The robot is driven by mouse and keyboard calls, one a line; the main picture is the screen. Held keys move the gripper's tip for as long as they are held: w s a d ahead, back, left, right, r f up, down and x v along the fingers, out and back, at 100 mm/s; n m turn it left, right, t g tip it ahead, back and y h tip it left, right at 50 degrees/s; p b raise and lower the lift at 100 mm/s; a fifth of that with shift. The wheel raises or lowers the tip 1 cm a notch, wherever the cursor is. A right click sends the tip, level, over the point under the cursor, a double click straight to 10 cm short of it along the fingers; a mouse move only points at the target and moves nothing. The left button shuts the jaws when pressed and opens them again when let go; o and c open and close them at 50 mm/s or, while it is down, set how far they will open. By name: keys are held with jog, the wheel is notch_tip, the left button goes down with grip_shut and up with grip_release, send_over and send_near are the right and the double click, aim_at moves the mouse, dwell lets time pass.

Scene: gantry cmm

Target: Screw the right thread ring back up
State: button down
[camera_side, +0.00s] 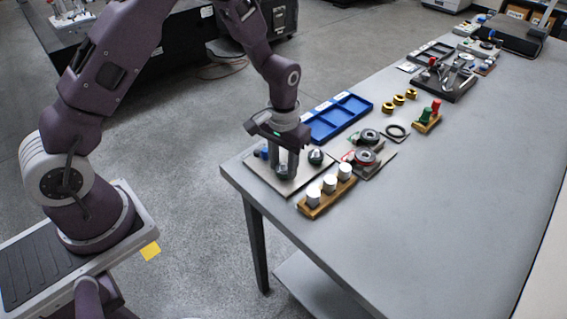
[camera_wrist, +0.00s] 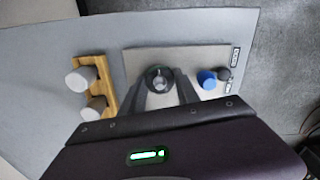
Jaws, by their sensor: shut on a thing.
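My gripper (camera_side: 287,174) points straight down over a flat light plate (camera_side: 296,191) at the table's near left corner. Its fingers are shut on a dark green round piece (camera_wrist: 160,77), probably a thread ring, low over the plate. The piece has a paler centre in the wrist view, where the fingertips (camera_wrist: 165,86) meet it. Fingers hide part of it; its thread and exact height cannot be told.
A blue tray (camera_side: 338,118) and round gauges (camera_side: 365,157) lie behind.

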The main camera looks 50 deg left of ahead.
jog(key=shift+s, duration=0.1)
jog(key=c, duration=0.9)
grip_release()
notch_tip(320, 180, up, 7)
jog(key=shift+r, duration=0.1)
jog(key=s+r+t, duration=0.2)
jog(key=s+r, duration=0.2)
jog(key=r, duration=0.7)
jog(key=s+r+m+t, duration=0.1)
jog(key=s+r, duration=0.3)
jog(key=s, duration=0.5)
jog(key=s+r+m+t, duration=0.1)
jog(key=s+r, duration=0.3)
jog(key=s, duration=0.6)
jog(key=shift+s+a+r+t, duration=0.2)
jog(key=shift+s+r+t, duration=0.1)
jog(key=shift+t, duration=0.5)
